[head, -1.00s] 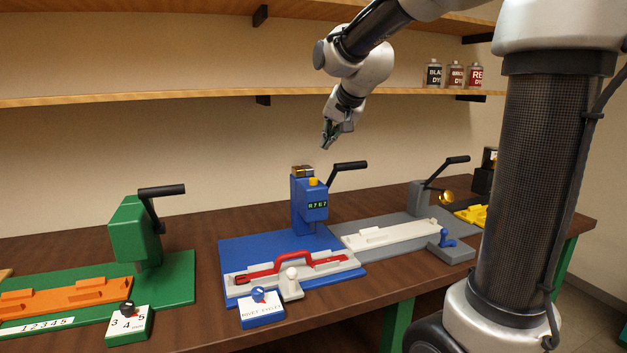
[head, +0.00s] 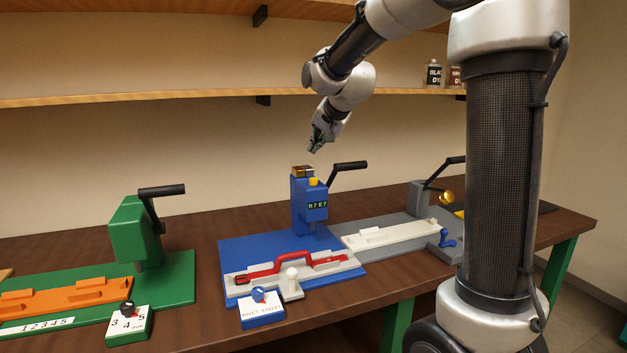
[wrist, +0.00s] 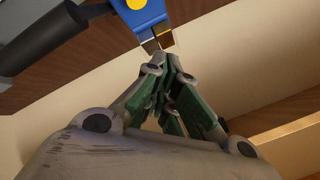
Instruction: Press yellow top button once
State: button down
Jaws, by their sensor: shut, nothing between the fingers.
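The yellow button (head: 313,182) sits on the upper front of the blue press (head: 306,207), below a brass-coloured block (head: 302,171) on its top. In the wrist view the yellow button (wrist: 136,4) shows as a round disc at the top edge, partly cut off, with the brass-coloured block (wrist: 152,46) nearer. My gripper (head: 314,151) is shut and empty, pointing down above the blue press with a small gap. In the wrist view my gripper (wrist: 171,58) has its fingertips close to the brass-coloured block; whether they touch cannot be told there.
The blue press has a black lever (head: 347,167) at its right. A green press (head: 135,230) stands left and a grey press (head: 418,198) right. A shelf (head: 200,97) runs along the wall behind my arm.

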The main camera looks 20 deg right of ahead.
jog(key=shift+f, duration=3.05)
jog(key=shift+f, duration=0.15)
jog(key=shift+f, duration=0.25)
jog(key=shift+f, duration=0.65)
jog(key=shift+r, duration=1.1)
jog(key=shift+r, duration=2.45)
